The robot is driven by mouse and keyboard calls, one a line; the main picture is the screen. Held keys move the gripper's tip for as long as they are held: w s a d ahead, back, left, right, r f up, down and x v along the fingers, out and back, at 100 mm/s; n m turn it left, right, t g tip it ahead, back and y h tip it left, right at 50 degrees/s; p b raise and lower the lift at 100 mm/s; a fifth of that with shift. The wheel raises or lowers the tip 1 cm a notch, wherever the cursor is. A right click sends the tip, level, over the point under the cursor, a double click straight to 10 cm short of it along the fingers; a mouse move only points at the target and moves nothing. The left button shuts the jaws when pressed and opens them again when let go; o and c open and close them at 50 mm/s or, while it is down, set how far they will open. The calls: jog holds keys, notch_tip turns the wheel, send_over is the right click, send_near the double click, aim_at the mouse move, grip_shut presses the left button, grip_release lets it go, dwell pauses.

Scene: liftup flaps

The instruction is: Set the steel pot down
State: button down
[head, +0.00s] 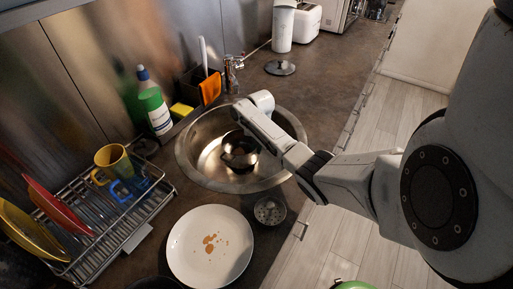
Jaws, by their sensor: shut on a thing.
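The steel pot (238,158) shows as a small, dark, shiny round vessel inside the round sink basin, left of my arm. My gripper (242,136) is at the end of the arm, over the sink, and is shut on the pot. The fingertips are dark and small, so the exact grip point is hard to make out. I cannot tell whether the pot touches the bottom of the sink.
The sink (190,165) has a faucet (231,75) behind it. A dish rack (130,228) stands left. The counter (325,85) beyond the sink has free room.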

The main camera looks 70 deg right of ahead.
jog(key=shift+f, duration=0.15)
jog(key=c, duration=1.2)
grip_release()
jog(key=r, duration=1.2)
jog(key=shift+s+d+r, duration=0.1)
jog(key=shift+s+r, duration=0.05)
jog(key=shift+s, duration=0.2)
